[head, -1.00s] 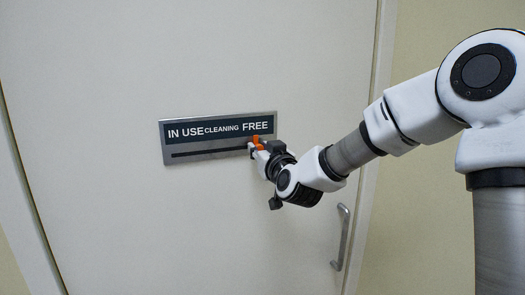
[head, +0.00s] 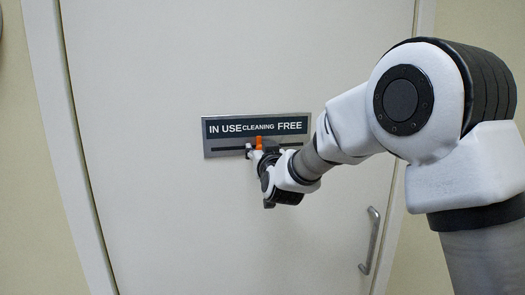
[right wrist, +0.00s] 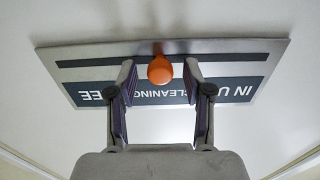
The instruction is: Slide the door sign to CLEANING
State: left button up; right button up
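The door sign (head: 211,153) is a metal plate with a dark panel reading IN USE, CLEANING and FREE, above a dark horizontal slot. Its orange slider knob (head: 259,143) stands below the word CLEANING. The sign (right wrist: 268,55) shows upside down in the right wrist view, with the knob (right wrist: 159,69) in front of CLEANING. My right gripper (right wrist: 159,76) is open, one finger on each side of the knob, with a narrow gap visible on both sides. In the head view the right gripper (head: 257,152) reaches the sign from the lower right. My left gripper is not in view.
The sign is fixed on a pale door (head: 150,220). A metal door handle (head: 370,240) is at the lower right, below my right arm. The door frame (head: 75,150) runs up the left side. The door surface around the sign is clear.

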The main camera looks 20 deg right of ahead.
jog(key=shift+a, duration=0.1)
jog(key=v, duration=1.2)
jog(key=shift+f, duration=0.1)
